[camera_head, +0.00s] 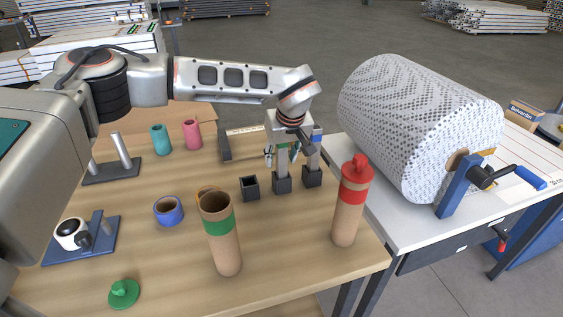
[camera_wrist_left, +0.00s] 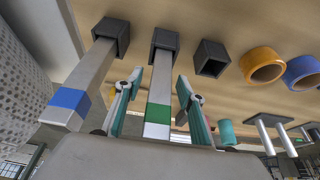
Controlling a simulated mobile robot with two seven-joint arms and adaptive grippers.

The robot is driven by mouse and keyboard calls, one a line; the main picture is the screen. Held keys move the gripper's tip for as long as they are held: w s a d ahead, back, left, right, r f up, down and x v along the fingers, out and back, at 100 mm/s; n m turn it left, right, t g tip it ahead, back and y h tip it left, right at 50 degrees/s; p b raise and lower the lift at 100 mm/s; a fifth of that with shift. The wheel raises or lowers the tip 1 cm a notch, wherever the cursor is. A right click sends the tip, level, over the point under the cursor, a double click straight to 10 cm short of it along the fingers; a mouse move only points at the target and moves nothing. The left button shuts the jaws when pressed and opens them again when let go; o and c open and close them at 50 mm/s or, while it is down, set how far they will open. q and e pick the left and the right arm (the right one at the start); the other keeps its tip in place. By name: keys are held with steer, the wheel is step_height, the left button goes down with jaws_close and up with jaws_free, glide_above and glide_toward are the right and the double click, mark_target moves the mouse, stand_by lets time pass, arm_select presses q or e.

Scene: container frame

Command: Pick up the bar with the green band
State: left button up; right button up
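The bar with the green band (camera_wrist_left: 158,92) stands upright in the middle dark square socket (camera_head: 282,183). The bar also shows in the head view (camera_head: 282,160), its top hidden by the gripper. My left gripper (camera_head: 282,154) is above that socket, with its fingers pointing down on either side of the bar. In the left wrist view, the teal fingers of the left gripper (camera_wrist_left: 159,84) are spread, with a gap on each side of the bar. The bar with the blue band (camera_wrist_left: 78,92) stands in the socket to the right in the head view. My right gripper is not in view.
An empty socket (camera_head: 250,188) is left of the green-banded bar. A cardboard tube with a green band (camera_head: 224,245) and a red-capped tube (camera_head: 347,215) stand in front. A green cap (camera_head: 124,294) lies front left. A blue ring (camera_head: 168,211) is left. A wrapped roll (camera_head: 410,125) is right.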

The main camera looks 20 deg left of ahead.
arm_select(q)
jaws_close()
stand_by(0.3)
step_height(320, 180, up, 20)
steer(key=p, duration=0.1)
stand_by(0.5)
steer(key=shift+f, duration=0.1)
